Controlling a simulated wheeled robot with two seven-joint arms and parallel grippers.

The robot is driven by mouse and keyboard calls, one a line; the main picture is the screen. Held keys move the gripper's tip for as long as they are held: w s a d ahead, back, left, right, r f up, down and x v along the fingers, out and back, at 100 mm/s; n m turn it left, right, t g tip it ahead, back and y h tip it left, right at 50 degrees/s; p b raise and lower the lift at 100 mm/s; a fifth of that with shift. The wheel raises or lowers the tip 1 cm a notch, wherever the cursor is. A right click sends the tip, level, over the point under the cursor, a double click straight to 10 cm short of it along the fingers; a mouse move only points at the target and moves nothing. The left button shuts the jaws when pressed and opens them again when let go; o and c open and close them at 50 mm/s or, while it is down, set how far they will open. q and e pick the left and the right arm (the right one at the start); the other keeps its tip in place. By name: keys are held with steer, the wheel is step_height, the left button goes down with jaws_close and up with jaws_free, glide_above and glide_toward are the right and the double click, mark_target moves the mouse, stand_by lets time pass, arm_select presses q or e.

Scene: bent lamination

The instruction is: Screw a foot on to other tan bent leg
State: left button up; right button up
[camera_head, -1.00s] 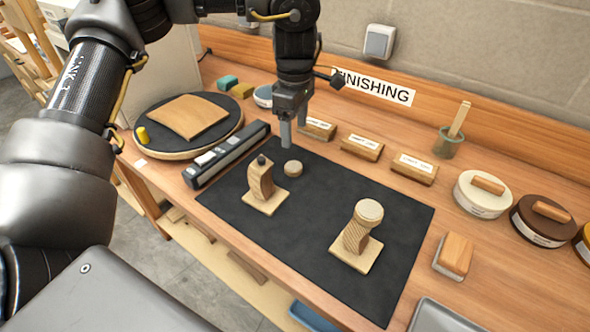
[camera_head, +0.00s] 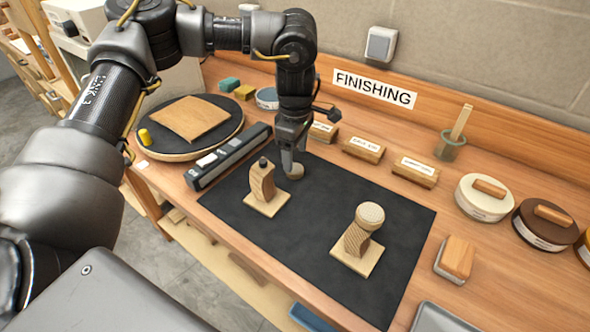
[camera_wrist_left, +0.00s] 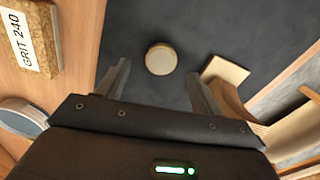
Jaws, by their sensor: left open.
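A round tan foot (camera_head: 296,171) lies loose on the black mat (camera_head: 312,205); it also shows in the left wrist view (camera_wrist_left: 161,59). My left gripper (camera_head: 290,163) is low over the mat at the foot, its open fingers (camera_wrist_left: 157,80) spread to either side in the wrist view, with the foot beyond the tips and between their lines. Close by stands a tan bent leg (camera_head: 262,184) on a square base, a dark stud on its top and no foot on it. A second tan bent leg (camera_head: 357,238) at the right carries a round foot (camera_head: 369,214) on top. My right gripper is not in view.
Sanding blocks (camera_head: 364,149) line the mat's back edge. A long dark tool (camera_head: 230,158) and a round turntable with a tan panel (camera_head: 188,118) lie at the left. Tins (camera_head: 485,196) and a brush block (camera_head: 455,257) stand at the right. The mat's middle is clear.

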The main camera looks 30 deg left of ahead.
mark_target(295, 171)
arm_select(q)
steer(key=f, duration=0.3)
steer(key=shift+s+a+f+p, duration=0.15)
steer(key=shift+a+f+p, duration=0.1)
steer(key=shift+p, duration=0.1)
steer(key=shift+f, duration=0.3)
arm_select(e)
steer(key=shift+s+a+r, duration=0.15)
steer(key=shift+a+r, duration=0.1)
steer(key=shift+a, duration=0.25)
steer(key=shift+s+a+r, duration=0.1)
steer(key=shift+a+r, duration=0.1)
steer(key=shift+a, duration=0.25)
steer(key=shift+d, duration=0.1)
arm_select(q)
steer(key=c, duration=1.1)
steer(key=shift+o, duration=0.2)
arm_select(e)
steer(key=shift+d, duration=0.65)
arm_select(q)
steer(key=shift+r, duration=0.1)
